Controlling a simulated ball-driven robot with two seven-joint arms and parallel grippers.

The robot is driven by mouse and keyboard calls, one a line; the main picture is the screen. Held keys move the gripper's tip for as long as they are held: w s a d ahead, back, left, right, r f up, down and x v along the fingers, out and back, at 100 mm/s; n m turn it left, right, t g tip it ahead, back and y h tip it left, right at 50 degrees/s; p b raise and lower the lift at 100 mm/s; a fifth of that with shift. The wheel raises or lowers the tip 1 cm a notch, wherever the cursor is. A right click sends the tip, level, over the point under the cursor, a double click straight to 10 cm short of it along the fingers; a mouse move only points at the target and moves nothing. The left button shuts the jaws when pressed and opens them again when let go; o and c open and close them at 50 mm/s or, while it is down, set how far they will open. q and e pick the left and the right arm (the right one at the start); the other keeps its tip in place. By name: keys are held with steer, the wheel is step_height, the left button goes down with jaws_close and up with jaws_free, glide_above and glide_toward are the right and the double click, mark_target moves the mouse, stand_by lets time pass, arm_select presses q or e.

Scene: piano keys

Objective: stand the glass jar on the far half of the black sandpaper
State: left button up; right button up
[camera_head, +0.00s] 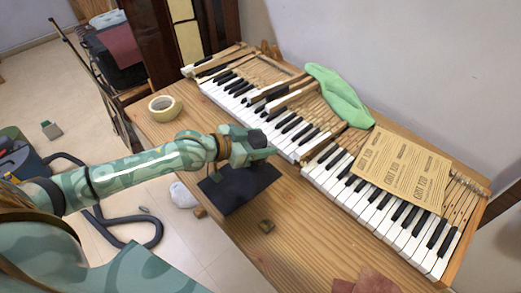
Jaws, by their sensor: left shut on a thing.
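My left gripper (256,146) reaches in from the left, above the far edge of the black sandpaper, and is shut on a small dark-topped thing, which looks like the glass jar (257,138). Only its dark top shows clearly between the fingers; the rest is hidden, so I cannot tell whether it touches the surface below. The black sandpaper (234,190) lies flat on the wooden table near its front edge, partly covered by my gripper. My right gripper is not in view.
Piano keys (297,135) run along the table behind the sandpaper, with a green cloth (337,95) and a printed sheet (402,168) on them.

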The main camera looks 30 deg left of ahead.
arm_select(q)
step_height(320, 180, down, 3)
steer(key=shift+r+b, duration=0.15)
steer(key=shift+b, duration=0.2)
steer(key=shift+r, duration=0.2)
steer(key=o, duration=1.3)
steer(key=shift+f, duration=0.2)
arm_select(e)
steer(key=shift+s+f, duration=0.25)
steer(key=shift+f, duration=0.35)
arm_select(q)
steer(key=shift+s+a+r, duration=0.1)
steer(key=shift+s+r, duration=0.05)
steer(key=shift+r, duration=0.1)
steer(key=p+v, duration=0.4)
steer(key=v, duration=0.7)
steer(key=shift+s+a+r+p, duration=0.15)
steer(key=shift+s+p, duration=0.15)
steer(key=shift+p, duration=0.1)
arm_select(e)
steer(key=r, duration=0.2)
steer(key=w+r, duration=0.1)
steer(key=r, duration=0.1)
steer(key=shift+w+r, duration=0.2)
